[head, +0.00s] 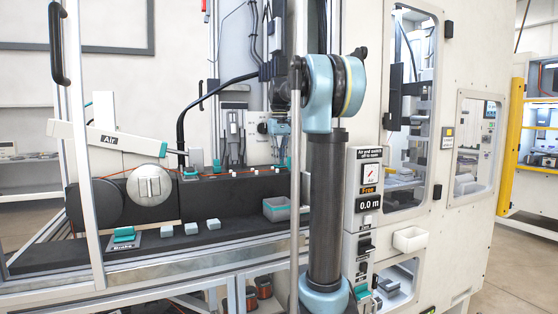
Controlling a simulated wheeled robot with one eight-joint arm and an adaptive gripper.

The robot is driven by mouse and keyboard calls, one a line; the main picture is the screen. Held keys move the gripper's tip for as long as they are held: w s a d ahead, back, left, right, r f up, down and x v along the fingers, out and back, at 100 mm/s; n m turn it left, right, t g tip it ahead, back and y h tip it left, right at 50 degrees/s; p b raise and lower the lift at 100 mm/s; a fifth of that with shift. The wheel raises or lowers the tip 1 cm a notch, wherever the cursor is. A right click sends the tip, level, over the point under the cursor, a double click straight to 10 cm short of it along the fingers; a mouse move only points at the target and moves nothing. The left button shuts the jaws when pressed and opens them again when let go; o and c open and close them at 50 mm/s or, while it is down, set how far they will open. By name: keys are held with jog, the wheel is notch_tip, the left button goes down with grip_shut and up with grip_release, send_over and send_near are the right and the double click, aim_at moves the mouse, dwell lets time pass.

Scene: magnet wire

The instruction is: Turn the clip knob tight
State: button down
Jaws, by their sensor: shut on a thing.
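My arm rises in front of the machine and reaches left to the upright back panel (262,150). My gripper (274,128) is small in the head view, at that panel just left of a vertical post. The fingers and most of the knob are too small and covered to see clearly, so the knob's turn cannot be told. A thin orange wire (240,172) runs across below the panel.
A white Air lever (108,139), a round silver knob (150,185) and a teal Brake pedal (124,235) are at left. Several small white blocks and a grey bin (277,209) sit on the dark ledge. Frame posts stand close to my arm.

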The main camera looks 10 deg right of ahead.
dwell(0.4)
jog(key=c, duration=1.7)
grip_release()
jog(key=shift+o, duration=0.2)
notch_tip(320, 180, up, 12)
jog(key=shift+w+f, duration=0.1)
